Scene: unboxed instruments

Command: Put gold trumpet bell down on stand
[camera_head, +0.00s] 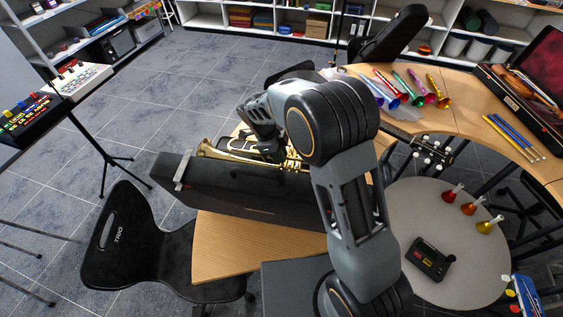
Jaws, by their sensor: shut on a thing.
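The gold trumpet (240,156) is in the middle of the head camera view, with its flared bell (205,149) pointing left. My gripper (268,153) is shut on the trumpet near its middle, and my arm hides much of the valve end. The trumpet is over or just behind the near wall of a black case (250,190); I cannot tell whether it touches the case. No trumpet stand can be clearly made out. A black tripod stand (103,158) is at the left, below electronic pads.
The case is on a wooden table (240,245) with a black chair (130,245) at its left. A curved desk at the right holds colored horns (410,90) and an open violin case (520,90). A round grey table (440,220) holds small bells. Floor is clear behind.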

